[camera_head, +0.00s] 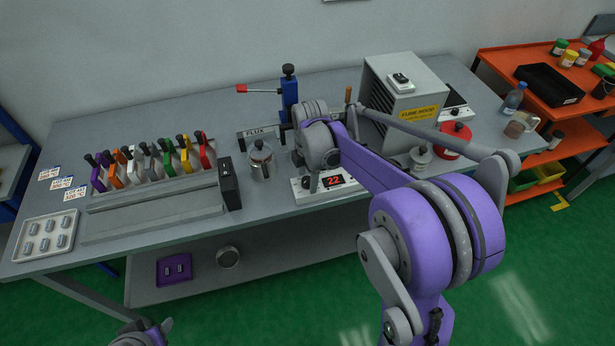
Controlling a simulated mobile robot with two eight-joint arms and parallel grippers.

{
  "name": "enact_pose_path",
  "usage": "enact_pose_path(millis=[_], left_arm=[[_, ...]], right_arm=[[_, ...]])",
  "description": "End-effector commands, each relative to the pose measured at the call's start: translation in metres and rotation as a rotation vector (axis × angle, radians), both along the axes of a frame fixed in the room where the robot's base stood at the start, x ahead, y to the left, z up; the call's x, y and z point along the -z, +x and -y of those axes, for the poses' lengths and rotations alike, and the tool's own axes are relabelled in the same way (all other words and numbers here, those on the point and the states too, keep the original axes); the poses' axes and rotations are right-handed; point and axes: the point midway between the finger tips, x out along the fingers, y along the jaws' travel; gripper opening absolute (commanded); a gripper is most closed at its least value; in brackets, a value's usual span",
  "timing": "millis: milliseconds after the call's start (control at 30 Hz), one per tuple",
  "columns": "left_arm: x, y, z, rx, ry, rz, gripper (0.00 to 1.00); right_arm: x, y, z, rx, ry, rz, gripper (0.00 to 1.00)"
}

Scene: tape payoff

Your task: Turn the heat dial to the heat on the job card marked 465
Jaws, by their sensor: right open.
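The heat unit (331,192) is a pale box at the table's front edge with a red lit display (334,181) that reads 22. A small dark dial (306,183) sits on its front, left of the display. My right gripper (311,172) hangs over the unit close above the dial, open, largely hidden by its own wrist; I cannot tell if it touches the dial.
A rack of coloured-handled tools (150,165), a metal pot (261,161) and a FLUX holder (256,133) stand left of the unit. A grey fume hood (405,90) and a red spool (454,140) stand right. A tray (24,248) lies front left.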

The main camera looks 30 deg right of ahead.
Motion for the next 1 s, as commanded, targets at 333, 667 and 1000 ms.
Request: enact_pose_path(millis=[333, 667, 1000], left_arm=[[0.0, 0.0, 0.0, 0.0, 0.0, 0.0, 0.5], [0.0, 0.0, 0.0, 0.0, 0.0, 0.0, 0.5], [0.0011, -0.0004, 0.0, 0.0, 0.0, -0.001, 0.5]], right_arm=[[0.0016, 0.0002, 0.0, 0.0, 0.0, 0.0, 0.6], [0.0014, 0.0002, 0.0, 0.0, 0.0, 0.0, 0.01], [0.0015, 0.0001, 0.0, 0.024, -0.001, 0.0, 0.0]])
